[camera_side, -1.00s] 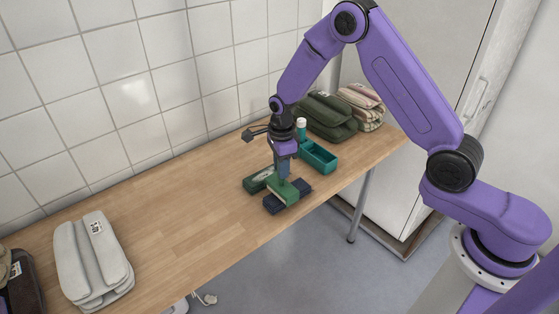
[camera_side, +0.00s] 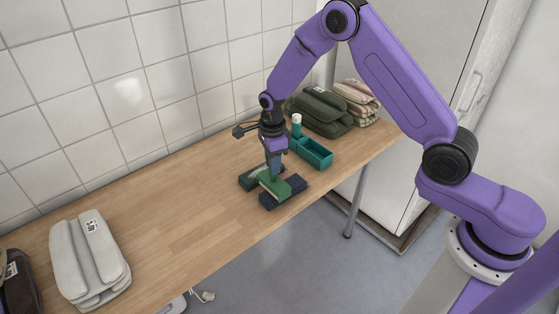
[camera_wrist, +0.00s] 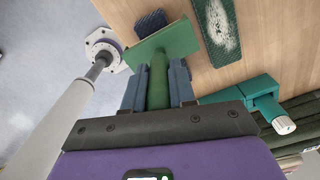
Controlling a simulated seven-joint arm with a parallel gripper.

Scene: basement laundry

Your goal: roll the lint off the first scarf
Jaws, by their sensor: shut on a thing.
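My gripper (camera_wrist: 158,88) is shut on the handle of a green tool (camera_wrist: 165,45) with a flat, wide green head. In the side view the tool's head (camera_side: 273,187) lies over a navy folded cloth (camera_side: 291,194), hiding part of it; contact is hard to tell. The navy cloth also shows in the wrist view (camera_wrist: 150,21), past the head. Beside it lies a dark green folded cloth (camera_side: 250,180). In the wrist view this green cloth (camera_wrist: 208,45) carries a whitish patch like lint. Which cloth is the first scarf is not clear.
A teal open tray (camera_side: 316,153) and a teal bottle with a white cap (camera_side: 296,128) stand just behind. Olive (camera_side: 322,110) and striped (camera_side: 358,100) folded bundles lie at the far end. A pale folded bundle (camera_side: 88,260) lies at left; the middle table is clear.

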